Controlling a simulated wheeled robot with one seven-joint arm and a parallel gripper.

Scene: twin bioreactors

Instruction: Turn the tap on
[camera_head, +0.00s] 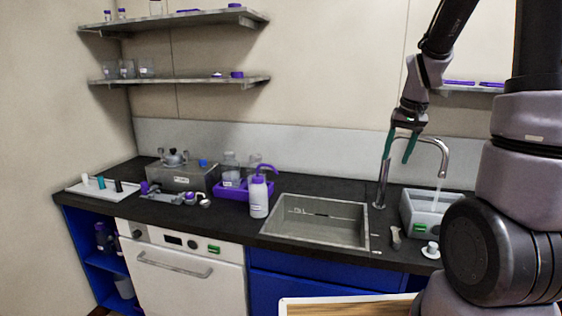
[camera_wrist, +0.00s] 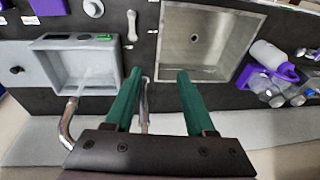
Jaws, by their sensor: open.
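The chrome tap (camera_head: 383,172) rises from the dark counter between the sink and a grey box-shaped basin. Its spout bends to the right over the basin, and a pale streak like running water hangs below its mouth. My gripper (camera_head: 401,150) points down at the top of the tap, with green fingers apart. In the wrist view, the tap (camera_wrist: 145,102) shows between the open fingers of my gripper (camera_wrist: 156,95), close to the left finger; I cannot tell whether they touch. The gripper holds nothing. No separate tap handle can be made out.
The sink (camera_head: 318,222) lies left of the tap and the grey basin (camera_head: 430,212) right of it. A purple-capped wash bottle (camera_head: 259,195) stands left of the sink. Small items lie on the counter's front edge. A wall shelf (camera_head: 470,90) is behind my arm.

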